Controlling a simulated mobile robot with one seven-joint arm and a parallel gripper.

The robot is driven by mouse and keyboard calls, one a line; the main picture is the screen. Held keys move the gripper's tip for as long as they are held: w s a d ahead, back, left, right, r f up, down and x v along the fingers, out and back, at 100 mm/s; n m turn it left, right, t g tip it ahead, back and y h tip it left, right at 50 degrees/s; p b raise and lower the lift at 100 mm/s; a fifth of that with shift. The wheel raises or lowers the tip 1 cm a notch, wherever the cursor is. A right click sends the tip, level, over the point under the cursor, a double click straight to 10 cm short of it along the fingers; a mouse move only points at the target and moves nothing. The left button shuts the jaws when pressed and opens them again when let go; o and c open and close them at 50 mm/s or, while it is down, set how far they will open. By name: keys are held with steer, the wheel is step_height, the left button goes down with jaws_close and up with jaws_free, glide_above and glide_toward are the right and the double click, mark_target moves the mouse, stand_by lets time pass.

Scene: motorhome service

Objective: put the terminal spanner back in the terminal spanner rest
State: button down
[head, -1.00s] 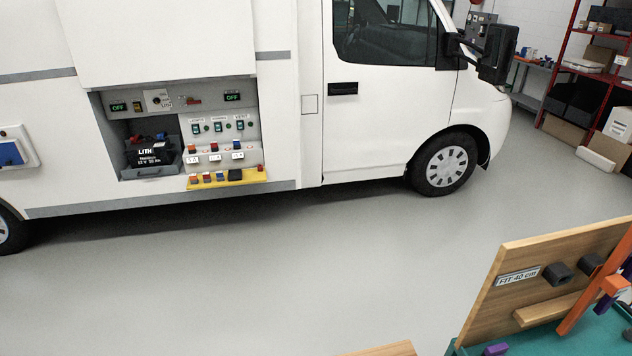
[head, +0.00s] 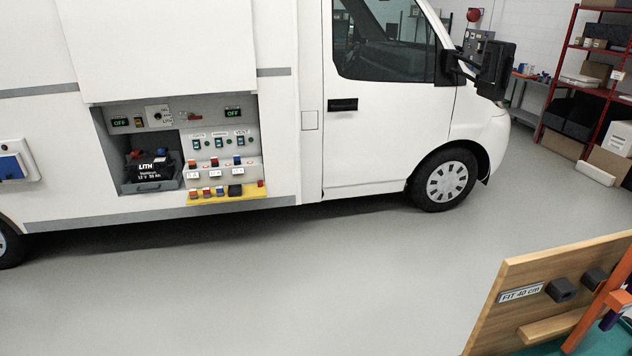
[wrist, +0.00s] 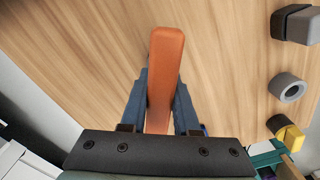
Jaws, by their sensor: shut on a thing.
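My gripper (wrist: 160,115) is shut on an orange bar, taken to be the terminal spanner (wrist: 163,75), with one blue-grey finger on each side of it. Its rounded end points up in the wrist view, in front of a wooden board (wrist: 80,55). The rest of the spanner is hidden behind the gripper body. I cannot tell whether it touches the board. The terminal spanner rest cannot be told apart from the other fittings.
A dark block (wrist: 298,24), a grey ring (wrist: 288,88) and a yellow-capped fitting (wrist: 288,132) stand out at the right. In the head view, a wooden board (head: 500,320) has a "FIT 40 cm" label (head: 521,292). A white van (head: 290,150) stands across clear grey floor.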

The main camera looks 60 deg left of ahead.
steer(key=shift+f+b, duration=0.45)
steer(key=shift+f, duration=0.25)
steer(key=c, duration=0.6)
jaws_free()
step_height(320, 180, up, 13)
steer(key=shift+r+b, duration=0.1)
steer(key=shift+b, duration=0.45)
